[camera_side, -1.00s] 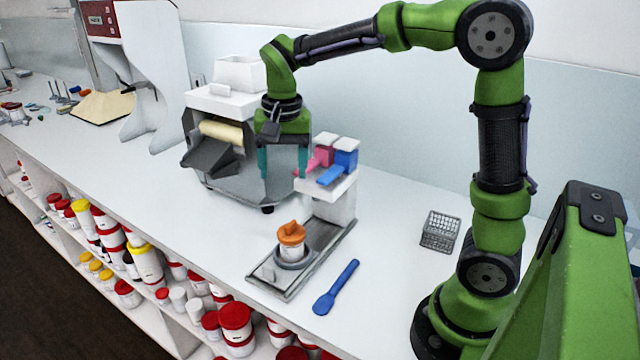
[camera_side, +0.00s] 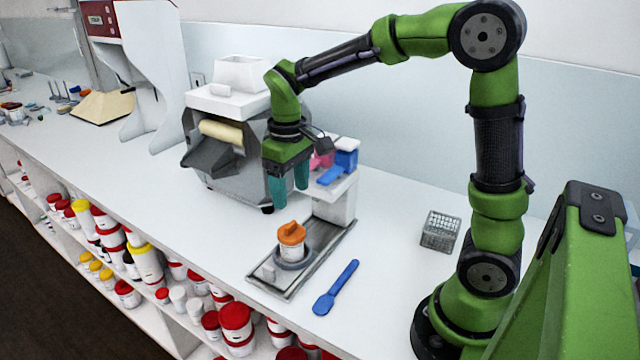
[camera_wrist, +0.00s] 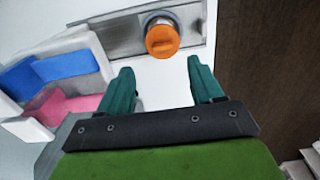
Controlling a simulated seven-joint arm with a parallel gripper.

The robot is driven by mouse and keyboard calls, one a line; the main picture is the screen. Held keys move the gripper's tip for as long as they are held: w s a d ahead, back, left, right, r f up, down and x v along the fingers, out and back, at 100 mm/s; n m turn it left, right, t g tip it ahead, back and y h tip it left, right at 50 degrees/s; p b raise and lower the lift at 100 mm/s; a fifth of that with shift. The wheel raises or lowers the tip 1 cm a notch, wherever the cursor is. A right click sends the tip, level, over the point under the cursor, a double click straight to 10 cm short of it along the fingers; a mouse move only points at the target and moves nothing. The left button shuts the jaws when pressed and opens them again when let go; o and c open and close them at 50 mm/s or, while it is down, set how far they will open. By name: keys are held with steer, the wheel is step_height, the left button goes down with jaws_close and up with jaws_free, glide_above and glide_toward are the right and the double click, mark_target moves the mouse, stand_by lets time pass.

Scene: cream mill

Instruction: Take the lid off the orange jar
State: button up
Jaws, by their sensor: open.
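The orange jar (camera_side: 291,251) is a small white jar with an orange lid (camera_side: 291,233) that has a raised grip. It stands upright in a round holder on the grey metal base (camera_side: 333,240) of a small machine. The lid is on the jar. My gripper (camera_side: 289,203) is open and empty, above and a little behind the jar, with its teal fingers pointing down. In the wrist view the orange lid (camera_wrist: 162,40) lies ahead of the gap between the fingers (camera_wrist: 158,75), apart from them. The lid hides most of the jar there.
A grey and white mill (camera_side: 227,150) stands behind. A blue spatula (camera_side: 336,288) and a wire basket (camera_side: 440,231) lie to the right. The counter's front edge is near.

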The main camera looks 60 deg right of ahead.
mark_target(290, 223)
steer(key=f, duration=0.8)
steer(key=shift+w+a+f, duration=0.1)
steer(key=shift+w+a, duration=0.05)
steer(key=shift+a, duration=0.05)
steer(key=c, duration=1.1)
